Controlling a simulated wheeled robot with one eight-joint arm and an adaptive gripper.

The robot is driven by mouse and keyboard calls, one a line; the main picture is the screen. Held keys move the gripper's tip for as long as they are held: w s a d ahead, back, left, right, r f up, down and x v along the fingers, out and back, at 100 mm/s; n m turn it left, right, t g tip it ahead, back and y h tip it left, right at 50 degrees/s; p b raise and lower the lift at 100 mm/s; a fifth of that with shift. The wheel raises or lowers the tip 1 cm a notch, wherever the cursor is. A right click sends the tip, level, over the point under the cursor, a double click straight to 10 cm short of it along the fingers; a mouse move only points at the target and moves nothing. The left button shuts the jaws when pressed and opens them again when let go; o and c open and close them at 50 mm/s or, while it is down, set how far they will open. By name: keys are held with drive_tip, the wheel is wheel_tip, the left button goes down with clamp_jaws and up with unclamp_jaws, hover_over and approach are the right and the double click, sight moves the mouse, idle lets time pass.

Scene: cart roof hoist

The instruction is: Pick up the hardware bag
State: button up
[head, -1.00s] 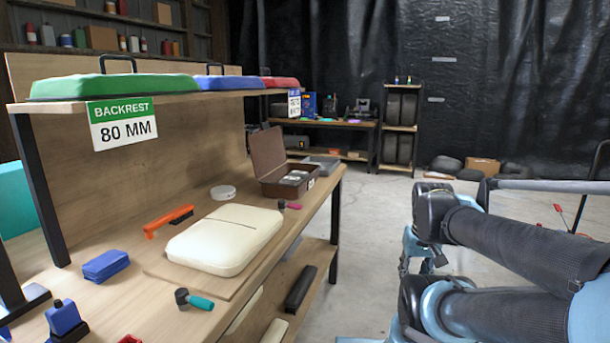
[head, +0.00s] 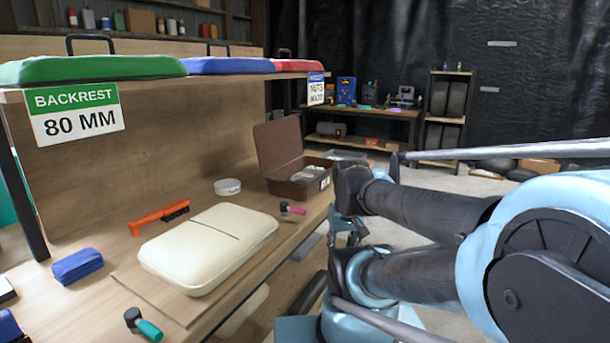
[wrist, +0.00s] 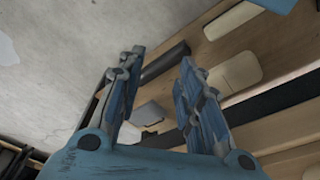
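An open brown case (head: 284,188) stands on the workbench near its far right end. Pale grey packets (head: 310,173) lie in it; one may be the hardware bag, but I cannot tell for sure. In the wrist view my gripper (wrist: 158,62) has its two fingers apart, with nothing held between them. It is tilted over the floor and the bench's lower shelf, and a small grey piece (wrist: 148,114) shows beyond the fingers. The brown case is not clearly seen in the wrist view.
A cream cushion (head: 210,247) lies on the workbench, with an orange brush (head: 158,217), a white tin (head: 228,187), a blue block (head: 77,266) and a teal-handled tool (head: 147,328) around it. A raised shelf (head: 200,80) holds coloured pads above the bench.

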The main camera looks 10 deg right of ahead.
drive_tip(key=shift+o, duration=2.2)
drive_tip(key=shift+s+a+r+m, duration=0.15)
drive_tip(key=shift+r+m, duration=0.15)
drive_tip(key=shift+r, duration=0.5)
drive_tip(key=w+r+m+y, duration=0.2)
drive_tip(key=w+r+m, duration=0.9)
drive_tip(key=w+r, duration=0.3)
drive_tip(key=w+d+r+m+t+y, duration=0.1)
drive_tip(key=w+d+r+m, duration=0.25)
drive_tip(key=w+m, duration=0.6)
drive_tip(key=w+d+r+m+y, duration=0.2)
drive_tip(key=w+d+r+m, duration=0.15)
drive_tip(key=w, duration=1.15)
approach(317, 169)
drive_tip(key=shift+m, duration=0.4)
drive_tip(key=x, duration=0.5)
drive_tip(key=shift+w+d, duration=0.1)
drive_tip(key=shift+d, duration=0.2)
drive_tip(key=shift+x, duration=2.75)
